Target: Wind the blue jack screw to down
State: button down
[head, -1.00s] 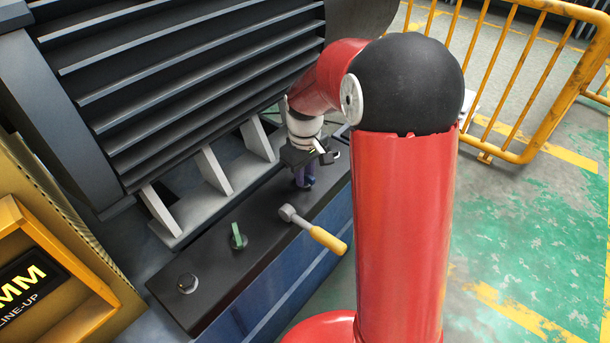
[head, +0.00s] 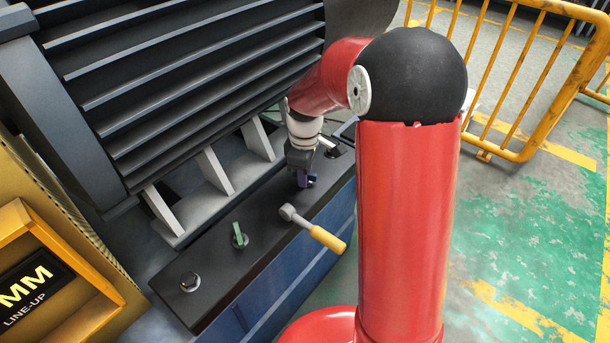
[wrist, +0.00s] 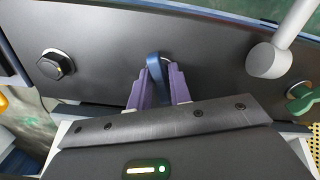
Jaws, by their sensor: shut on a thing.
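The blue jack screw (wrist: 153,66) stands on the dark panel and shows in the wrist view as a blue handle between purple fingers. My gripper (wrist: 158,84) is shut on it from above. In the head view my gripper (head: 305,180) is at the far part of the panel, and the blue screw is mostly hidden there by the fingers and wrist.
The dark panel (head: 215,282) also carries a yellow-handled lever (head: 326,238), a green knob (head: 239,236) and a black knob (head: 189,282). The finned grey machine (head: 190,75) rises close beside the arm. A yellow railing (head: 510,70) stands at the back right.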

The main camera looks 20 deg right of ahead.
jog(key=n, duration=0.1)
jog(key=n+p, duration=0.1)
jog(key=shift+r+n, duration=0.2)
jog(key=shift+n, duration=0.1)
jog(key=shift+f+n, duration=0.15)
jog(key=shift+n, duration=0.55)
jog(key=shift+n+p, duration=0.95)
jog(key=shift+n, duration=0.25)
jog(key=shift+n+p, duration=0.55)
jog(key=shift+n, duration=0.65)
jog(key=n, duration=0.3)
jog(key=c, duration=1.7)
grip_release()
jog(key=shift+n, duration=0.5)
jog(key=o, duration=0.3)
